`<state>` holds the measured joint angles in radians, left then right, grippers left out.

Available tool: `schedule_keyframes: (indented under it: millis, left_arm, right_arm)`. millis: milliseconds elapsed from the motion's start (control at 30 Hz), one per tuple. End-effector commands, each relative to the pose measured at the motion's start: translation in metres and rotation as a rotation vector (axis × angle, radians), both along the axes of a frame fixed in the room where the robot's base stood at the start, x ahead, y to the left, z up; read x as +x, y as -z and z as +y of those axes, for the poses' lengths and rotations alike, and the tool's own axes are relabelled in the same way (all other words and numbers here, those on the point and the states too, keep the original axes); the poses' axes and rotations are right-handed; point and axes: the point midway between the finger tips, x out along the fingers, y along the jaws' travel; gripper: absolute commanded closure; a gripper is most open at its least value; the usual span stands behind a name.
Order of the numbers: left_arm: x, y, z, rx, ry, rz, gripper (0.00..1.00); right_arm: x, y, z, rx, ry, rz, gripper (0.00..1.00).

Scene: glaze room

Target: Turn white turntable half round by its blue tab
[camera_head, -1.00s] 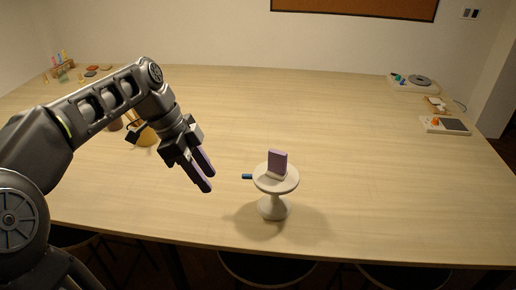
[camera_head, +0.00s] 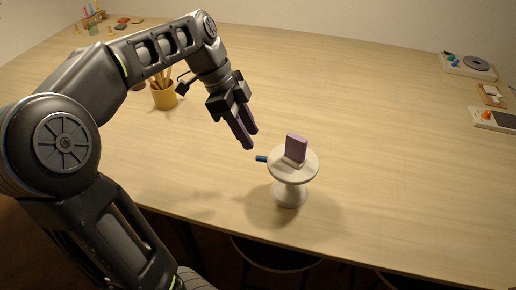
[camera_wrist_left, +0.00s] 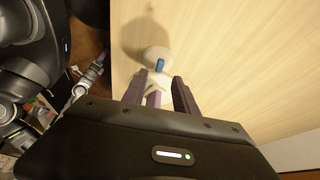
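The white turntable (camera_head: 311,166) stands upright on the table on a flared foot, near the front edge. Its blue tab (camera_head: 261,158) sticks out to the left in the head view. A purple block (camera_head: 297,146) stands on its top in a pale holder. My left gripper (camera_head: 251,140) is above and just left of the tab, fingers pointing down, apart from it in the picture. In the left wrist view its fingers (camera_wrist_left: 159,76) are spread with a gap between them, and the blue tab (camera_wrist_left: 160,64) shows just beyond the tips.
A yellow cup of tools (camera_head: 164,96) stands behind my left forearm. The table around the turntable is clear.

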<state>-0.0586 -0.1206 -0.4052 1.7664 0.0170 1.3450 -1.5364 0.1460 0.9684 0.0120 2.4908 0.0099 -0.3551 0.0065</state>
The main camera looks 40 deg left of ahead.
Motion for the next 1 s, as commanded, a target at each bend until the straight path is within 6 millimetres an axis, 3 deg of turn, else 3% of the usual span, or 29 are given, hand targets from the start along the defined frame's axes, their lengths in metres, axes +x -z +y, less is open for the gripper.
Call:
schedule_keyframes:
  millis: [400, 733, 1000]
  left_arm:
    - [0.008, 0.053, -0.021, 0.0, 0.0, 0.002, 0.65]
    - [0.009, 0.058, -0.022, 0.001, 0.0, 0.0, 0.65]
    - [0.009, 0.057, -0.022, 0.001, -0.001, 0.001, 0.87]
  right_arm:
    - [-0.001, -0.009, -0.001, -0.002, 0.001, 0.004, 0.64]
    - [-0.001, -0.009, -0.001, -0.003, 0.001, 0.004, 0.64]
    - [-0.001, -0.009, -0.001, -0.003, 0.001, 0.004, 0.64]
